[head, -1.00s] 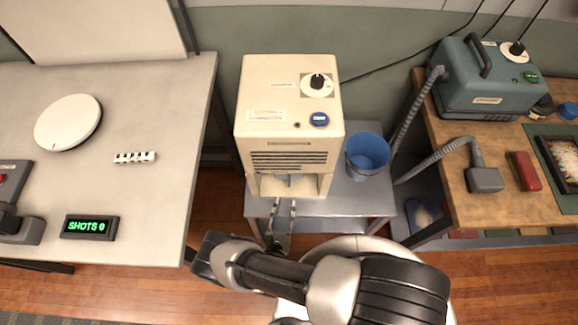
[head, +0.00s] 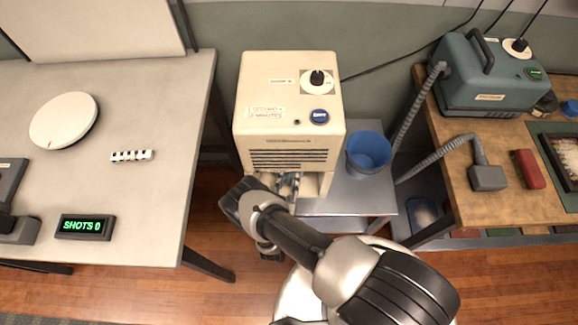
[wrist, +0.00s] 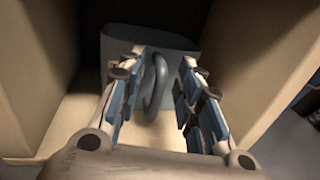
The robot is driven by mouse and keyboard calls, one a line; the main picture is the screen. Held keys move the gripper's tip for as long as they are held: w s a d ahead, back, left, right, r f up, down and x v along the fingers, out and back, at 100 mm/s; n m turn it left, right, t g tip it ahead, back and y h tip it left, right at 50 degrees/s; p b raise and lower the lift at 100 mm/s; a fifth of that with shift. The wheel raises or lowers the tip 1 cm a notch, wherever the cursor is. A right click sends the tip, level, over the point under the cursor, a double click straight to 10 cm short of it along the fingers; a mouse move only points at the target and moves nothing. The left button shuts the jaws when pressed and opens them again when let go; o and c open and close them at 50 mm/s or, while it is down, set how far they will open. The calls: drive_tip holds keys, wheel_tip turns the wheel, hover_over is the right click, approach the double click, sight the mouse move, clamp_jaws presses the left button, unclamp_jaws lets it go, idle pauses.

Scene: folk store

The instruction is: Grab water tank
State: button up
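The water tank (wrist: 170,42) is a grey-blue box inside the dark opening low in the front of the cream machine (head: 290,105). A curved grey handle (wrist: 157,80) stands out from the tank's front. My gripper (wrist: 163,57) is open in the wrist view, with one blue-padded finger on each side of the handle. I see a gap between the handle and each finger. My gripper also shows in the head view (head: 287,184), reaching into the opening. My arm and gripper hide most of the tank in the head view.
The opening's cream side walls (wrist: 245,60) stand close on both sides. A blue bucket (head: 368,152) stands on the grey stand (head: 345,195) right of the machine. A white table (head: 165,190) is at left, and a wooden table (head: 445,150) with a teal machine (head: 490,80) at right.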

drive_tip(key=shift+c, duration=0.3)
clamp_jaws()
idle(0.4)
